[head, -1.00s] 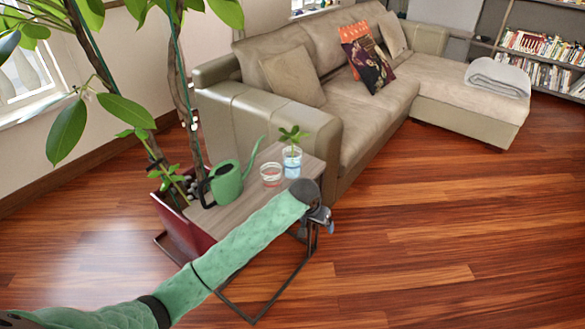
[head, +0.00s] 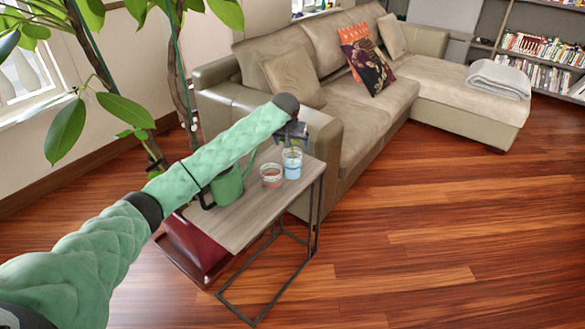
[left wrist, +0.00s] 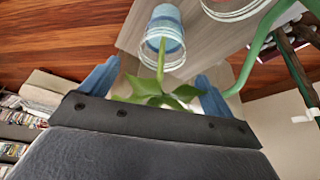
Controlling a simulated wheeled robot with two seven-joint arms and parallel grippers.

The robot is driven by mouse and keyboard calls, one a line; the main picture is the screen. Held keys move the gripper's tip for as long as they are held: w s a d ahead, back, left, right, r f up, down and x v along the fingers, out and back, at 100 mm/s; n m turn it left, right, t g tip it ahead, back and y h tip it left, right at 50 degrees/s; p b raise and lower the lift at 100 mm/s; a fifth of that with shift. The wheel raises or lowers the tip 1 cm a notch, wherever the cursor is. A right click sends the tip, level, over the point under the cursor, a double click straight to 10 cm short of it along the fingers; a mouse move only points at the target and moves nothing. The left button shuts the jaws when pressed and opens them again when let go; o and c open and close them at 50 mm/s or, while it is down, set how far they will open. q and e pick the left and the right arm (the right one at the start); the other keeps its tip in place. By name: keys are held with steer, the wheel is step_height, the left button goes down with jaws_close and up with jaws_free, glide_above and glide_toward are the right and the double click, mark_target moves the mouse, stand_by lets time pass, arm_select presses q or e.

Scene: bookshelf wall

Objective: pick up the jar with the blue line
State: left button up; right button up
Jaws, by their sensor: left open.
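The jar with the blue line (head: 292,167) stands upright on a small wooden side table (head: 236,222). It is clear glass with a blue band, and a green sprig rises from it. In the left wrist view the jar (left wrist: 165,38) lies just beyond my fingertips, with the sprig's leaves (left wrist: 158,93) between the fingers. My left gripper (head: 294,144) is open and empty just above the jar, and its blue fingers (left wrist: 158,72) also show in the left wrist view. My right gripper is not in view.
A second glass jar with a reddish band (head: 271,176) stands close left of it. A green watering can (head: 227,186) is partly hidden behind my left arm. The beige sofa (head: 318,140) borders the table. Wooden floor lies open at right.

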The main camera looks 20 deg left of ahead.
mark_target(292, 153)
arm_select(q)
steer(key=shift+x, duration=1.25)
steer(key=p+x, duration=0.1)
steer(key=x, duration=0.2)
steer(key=shift+s+a+f, duration=0.1)
steer(key=shift+a+f, duration=0.05)
steer(key=shift+a, duration=0.05)
steer(key=shift+f, duration=0.55)
steer(key=c, duration=1.6)
steer(key=shift+r, duration=0.1)
steer(key=shift+c, duration=0.7)
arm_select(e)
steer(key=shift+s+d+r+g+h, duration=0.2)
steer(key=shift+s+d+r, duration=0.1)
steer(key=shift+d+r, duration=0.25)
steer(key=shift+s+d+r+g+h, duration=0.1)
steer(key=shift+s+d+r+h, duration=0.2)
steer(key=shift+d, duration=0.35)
